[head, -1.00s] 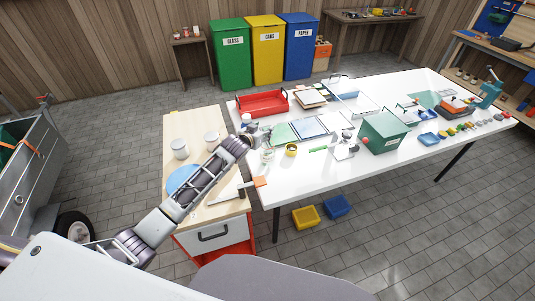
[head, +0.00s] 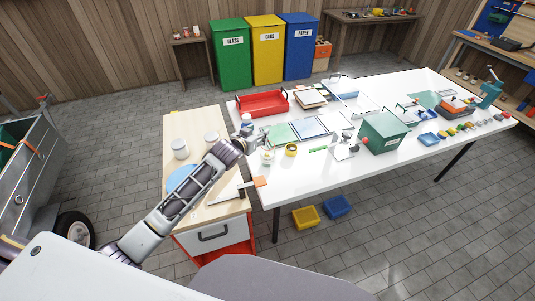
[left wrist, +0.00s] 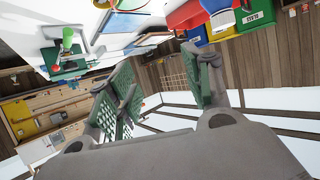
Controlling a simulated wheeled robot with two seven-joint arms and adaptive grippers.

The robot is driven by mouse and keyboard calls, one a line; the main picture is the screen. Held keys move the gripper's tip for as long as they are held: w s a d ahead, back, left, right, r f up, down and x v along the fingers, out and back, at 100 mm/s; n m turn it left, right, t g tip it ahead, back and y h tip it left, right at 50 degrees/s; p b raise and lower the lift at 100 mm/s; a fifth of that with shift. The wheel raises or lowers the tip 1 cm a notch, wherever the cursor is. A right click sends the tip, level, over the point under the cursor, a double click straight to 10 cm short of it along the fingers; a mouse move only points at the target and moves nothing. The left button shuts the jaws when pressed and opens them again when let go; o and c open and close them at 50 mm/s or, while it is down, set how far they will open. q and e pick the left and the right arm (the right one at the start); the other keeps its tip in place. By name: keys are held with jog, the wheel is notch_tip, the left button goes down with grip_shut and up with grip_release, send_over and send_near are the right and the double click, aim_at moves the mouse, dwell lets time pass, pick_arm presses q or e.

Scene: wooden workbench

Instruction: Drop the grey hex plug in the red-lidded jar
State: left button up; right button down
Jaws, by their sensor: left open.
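My left gripper (head: 259,141) is over the near left part of the white table, just above and behind a small clear jar (head: 268,158). In the left wrist view its green-padded fingers (left wrist: 168,78) are spread apart with nothing between them. The gripper does not visibly touch the jar. I cannot make out a red lid on any jar, nor tell the grey hex plug from the several small parts (head: 480,130) at the table's right end. My right gripper is out of view.
A yellow container (head: 291,150), white-capped bottle (head: 246,120), red tray (head: 262,103) and green box (head: 384,132) stand on the white table (head: 325,172).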

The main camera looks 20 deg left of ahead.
pick_arm(q)
jog(key=v, duration=0.7)
dwell(0.3)
jog(key=shift+f, duration=0.15)
dwell(0.6)
jog(key=s+f+g+y, duration=0.1)
jog(key=s+f+g, duration=0.25)
jog(key=s, duration=0.65)
jog(key=s+f+g, duration=0.3)
jog(key=s+f, duration=0.1)
jog(key=s, duration=0.5)
jog(key=s+f+g+y, duration=0.1)
jog(key=s+f+g, duration=0.25)
jog(key=s, duration=0.65)
notch_tip(320, 180, down, 32)
jog(key=s+g, duration=0.1)
jog(key=s, duration=0.1)
jog(key=s+a+f+g, duration=0.1)
jog(key=s+a+f, duration=0.2)
jog(key=s+f, duration=1.8)
jog(key=shift+s+m, duration=0.3)
jog(key=shift+s, duration=0.65)
